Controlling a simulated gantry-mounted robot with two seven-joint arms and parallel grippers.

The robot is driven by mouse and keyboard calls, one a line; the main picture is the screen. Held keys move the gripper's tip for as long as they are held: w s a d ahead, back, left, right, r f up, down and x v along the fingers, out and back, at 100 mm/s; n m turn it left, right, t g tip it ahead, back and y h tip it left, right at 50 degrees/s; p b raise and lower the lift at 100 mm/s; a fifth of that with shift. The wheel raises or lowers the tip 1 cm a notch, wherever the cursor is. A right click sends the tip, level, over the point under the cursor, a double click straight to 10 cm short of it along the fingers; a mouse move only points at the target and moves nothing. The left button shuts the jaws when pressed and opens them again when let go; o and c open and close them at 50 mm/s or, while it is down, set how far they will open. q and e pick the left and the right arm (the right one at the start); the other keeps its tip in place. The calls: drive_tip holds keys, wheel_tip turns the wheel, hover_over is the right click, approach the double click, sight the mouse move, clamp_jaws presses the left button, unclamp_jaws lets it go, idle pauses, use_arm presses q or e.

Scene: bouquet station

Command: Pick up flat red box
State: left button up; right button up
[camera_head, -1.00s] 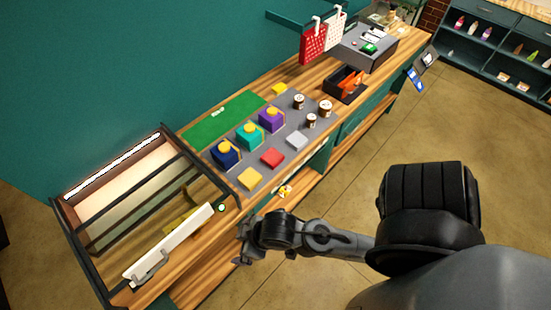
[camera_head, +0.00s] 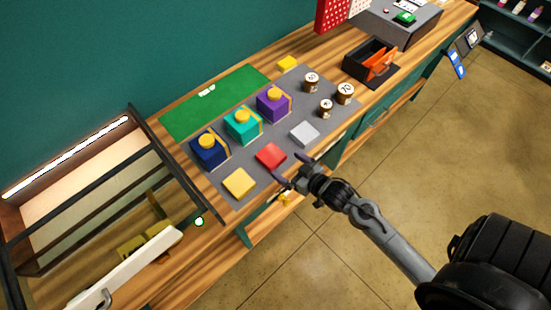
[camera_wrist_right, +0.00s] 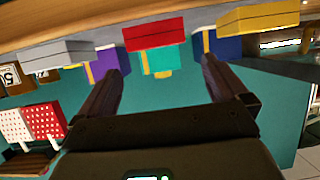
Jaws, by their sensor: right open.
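The flat red box (camera_head: 271,156) lies on the grey mat (camera_head: 216,176), between a flat yellow box (camera_head: 239,183) and a flat light grey box (camera_head: 305,133). My right gripper (camera_head: 290,171) is open at the front edge of the counter, just in front of the red box and apart from it. In the right wrist view, the red box (camera_wrist_right: 156,33) shows ahead, between the two open fingers (camera_wrist_right: 160,80). My left gripper is not in view.
Navy (camera_head: 208,150), teal (camera_head: 242,125) and purple (camera_head: 273,102) boxes with yellow tops stand behind the flat boxes. Several brown jars (camera_head: 345,93) stand at the mat's right. A dark-framed case (camera_head: 165,160) is at left. Open floor lies in front.

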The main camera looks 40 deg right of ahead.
sight(272, 156)
drive_tip(key=x, duration=0.3)
drive_tip(key=shift+w+d, duration=0.1)
drive_tip(key=shift+w, duration=0.35)
drive_tip(key=shift+f+x, duration=0.2)
drive_tip(key=shift+x, duration=2.9)
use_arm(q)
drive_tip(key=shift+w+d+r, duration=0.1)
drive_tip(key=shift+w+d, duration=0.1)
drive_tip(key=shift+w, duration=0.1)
use_arm(e)
drive_tip(key=shift+s, duration=0.1)
drive_tip(key=shift+c, duration=0.5)
drive_tip(key=c, duration=0.8)
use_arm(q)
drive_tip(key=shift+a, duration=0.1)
use_arm(e)
drive_tip(key=shift+o, duration=0.2)
drive_tip(key=shift+r, duration=0.1)
